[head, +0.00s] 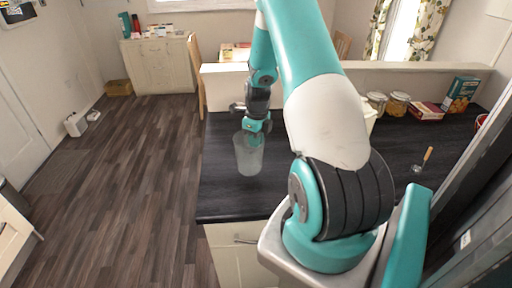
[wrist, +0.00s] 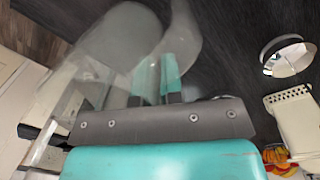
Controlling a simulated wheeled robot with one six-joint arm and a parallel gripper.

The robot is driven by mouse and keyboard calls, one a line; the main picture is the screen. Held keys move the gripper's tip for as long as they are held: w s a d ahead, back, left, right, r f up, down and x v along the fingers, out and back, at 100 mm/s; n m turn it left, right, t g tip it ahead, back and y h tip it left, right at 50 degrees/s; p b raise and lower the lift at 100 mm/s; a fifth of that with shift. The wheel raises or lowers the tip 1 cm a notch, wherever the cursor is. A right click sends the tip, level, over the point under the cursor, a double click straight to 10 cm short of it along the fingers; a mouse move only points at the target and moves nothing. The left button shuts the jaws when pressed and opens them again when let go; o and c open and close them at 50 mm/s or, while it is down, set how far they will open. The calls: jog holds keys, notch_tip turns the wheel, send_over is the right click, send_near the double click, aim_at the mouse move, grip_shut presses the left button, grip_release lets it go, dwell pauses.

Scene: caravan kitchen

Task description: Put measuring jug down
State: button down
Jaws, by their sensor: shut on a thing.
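The measuring jug (head: 248,158) is a clear, greyish see-through vessel. In the head view it is upright below my gripper (head: 256,126), over the left part of the dark worktop (head: 222,190). My gripper is shut on it near its top. In the wrist view the jug (wrist: 112,50) fills the upper left, and the teal fingertips (wrist: 157,80) close on its curved handle. I cannot tell whether the jug's base touches the worktop.
Glass jars (head: 397,104), a red box (head: 427,110) and a teal carton (head: 460,94) stand at the worktop's back right. A wooden-handled utensil (head: 425,158) lies at the right. The worktop in front of the jug is clear. Its left edge is close to the jug.

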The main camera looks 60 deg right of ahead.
jog(key=shift+f+p, duration=0.6)
jog(key=shift+f, duration=1.8)
jog(key=shift+f, duration=0.15)
jog(key=c, duration=1.3)
grip_release()
jog(key=shift+o, duration=0.2)
